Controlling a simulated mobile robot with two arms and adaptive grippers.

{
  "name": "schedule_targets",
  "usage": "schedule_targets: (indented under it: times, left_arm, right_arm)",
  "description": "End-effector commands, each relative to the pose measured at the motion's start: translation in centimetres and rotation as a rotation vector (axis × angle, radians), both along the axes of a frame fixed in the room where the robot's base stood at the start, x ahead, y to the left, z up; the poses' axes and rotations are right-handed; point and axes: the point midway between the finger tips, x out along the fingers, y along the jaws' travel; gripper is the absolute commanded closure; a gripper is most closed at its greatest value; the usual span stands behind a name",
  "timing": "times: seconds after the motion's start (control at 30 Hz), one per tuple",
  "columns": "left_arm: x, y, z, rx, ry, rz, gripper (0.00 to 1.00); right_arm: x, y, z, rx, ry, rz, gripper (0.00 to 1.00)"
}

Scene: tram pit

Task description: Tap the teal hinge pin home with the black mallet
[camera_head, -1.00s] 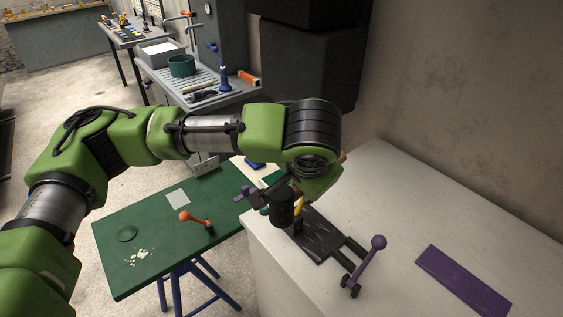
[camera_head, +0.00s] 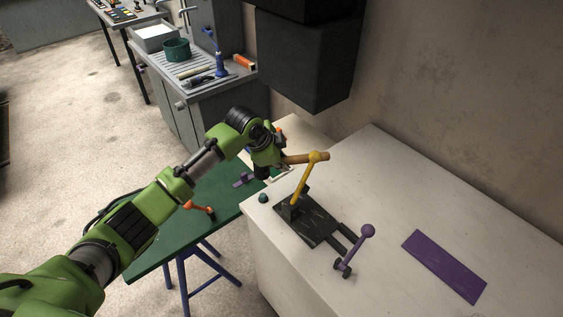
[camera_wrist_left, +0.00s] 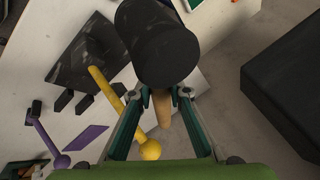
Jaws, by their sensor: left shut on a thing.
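My left gripper (camera_head: 279,158) is shut on the black mallet's wooden handle (camera_head: 303,159), behind the yellow lever. In the left wrist view the black mallet head (camera_wrist_left: 158,45) fills the upper middle, beyond the fingertips, and the wooden handle (camera_wrist_left: 162,110) runs between the fingers. My right gripper is in neither view.
A yellow lever (camera_head: 303,184) stands in a dark plate (camera_head: 313,222) on the white bench (camera_head: 390,175). A purple lever (camera_head: 357,247) stands beside it, and a purple panel (camera_head: 444,266) lies right. The green table (camera_head: 180,240) carries an orange lever (camera_head: 199,207).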

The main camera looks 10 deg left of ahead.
Motion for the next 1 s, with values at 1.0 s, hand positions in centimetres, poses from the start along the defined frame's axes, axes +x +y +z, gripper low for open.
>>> schedule_targets:
  times: [1.0]
  left_arm:
    - [-0.1, 0.2, -6.1, 0.009, -0.008, 0.000, 1.00]
  right_arm:
    - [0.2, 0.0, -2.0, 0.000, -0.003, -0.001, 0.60]
